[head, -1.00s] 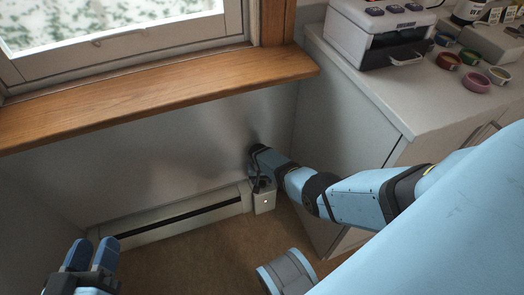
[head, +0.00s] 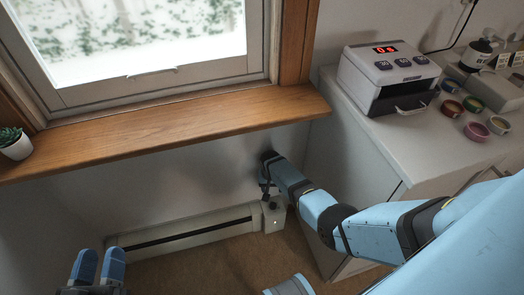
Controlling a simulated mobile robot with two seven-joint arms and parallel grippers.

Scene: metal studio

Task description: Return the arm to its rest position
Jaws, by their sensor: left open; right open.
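My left gripper (head: 99,268) is at the bottom left, with its two blue fingers pointing up and apart, nothing between them. My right arm (head: 325,213) reaches in from the right, past the white cabinet, down to the wall below the window sill. My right gripper (head: 268,188) is at its far end, small and dark, in front of the wall and close to the heater's end box. Its fingers are hard to make out, and I see nothing held in it.
A wooden window sill (head: 170,130) runs above the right hand, with a potted plant (head: 15,145) at its left end. A baseboard heater (head: 185,234) lies along the wall. The white cabinet (head: 365,135) carries a device with a red display (head: 388,75) and several small bowls (head: 480,131).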

